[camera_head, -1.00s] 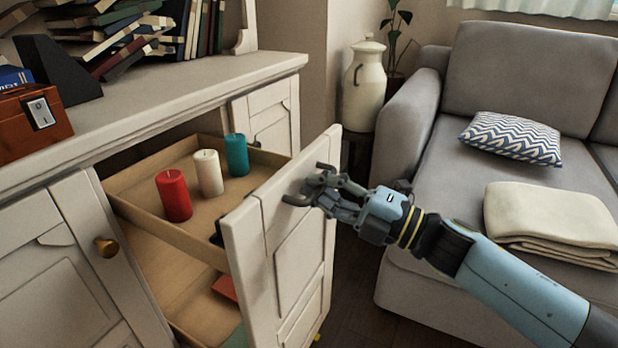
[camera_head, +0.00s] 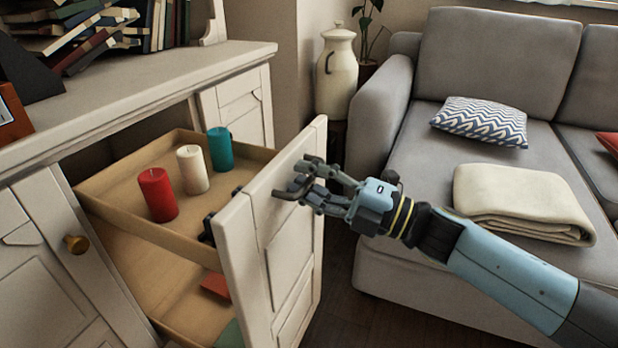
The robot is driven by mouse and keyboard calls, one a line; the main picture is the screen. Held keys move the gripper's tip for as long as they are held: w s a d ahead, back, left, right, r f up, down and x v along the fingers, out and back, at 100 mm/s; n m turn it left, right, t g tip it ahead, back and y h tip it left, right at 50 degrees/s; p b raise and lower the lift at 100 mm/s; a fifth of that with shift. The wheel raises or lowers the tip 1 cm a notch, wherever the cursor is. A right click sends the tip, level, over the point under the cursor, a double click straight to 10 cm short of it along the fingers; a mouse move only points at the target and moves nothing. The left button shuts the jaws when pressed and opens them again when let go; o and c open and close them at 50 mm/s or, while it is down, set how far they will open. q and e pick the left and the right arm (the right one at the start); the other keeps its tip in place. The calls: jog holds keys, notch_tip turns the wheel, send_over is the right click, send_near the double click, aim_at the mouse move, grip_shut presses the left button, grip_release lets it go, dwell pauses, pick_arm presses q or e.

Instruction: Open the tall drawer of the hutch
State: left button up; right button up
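The hutch's tall drawer stands pulled out, its tall white front (camera_head: 281,240) facing right and its inside showing. Its upper tray (camera_head: 112,187) holds a red candle (camera_head: 158,196), a white candle (camera_head: 193,170) and a teal candle (camera_head: 220,150). My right gripper (camera_head: 297,178) is at the outer face of the front, near its top. Its dark fingers are spread apart and no handle shows between them; a handle there may be hidden. I cannot tell whether the fingers touch the front. My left gripper does not show.
Small dark pieces (camera_head: 207,230), unclear, lie behind the drawer front. A grey sofa (camera_head: 378,128) with a pillow (camera_head: 481,121) and folded blanket (camera_head: 523,203) stands right. Dark floor shows between.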

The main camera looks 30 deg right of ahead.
jog(key=shift+o, duration=0.6)
jog(key=v, duration=1.2)
jog(key=shift+r, duration=0.1)
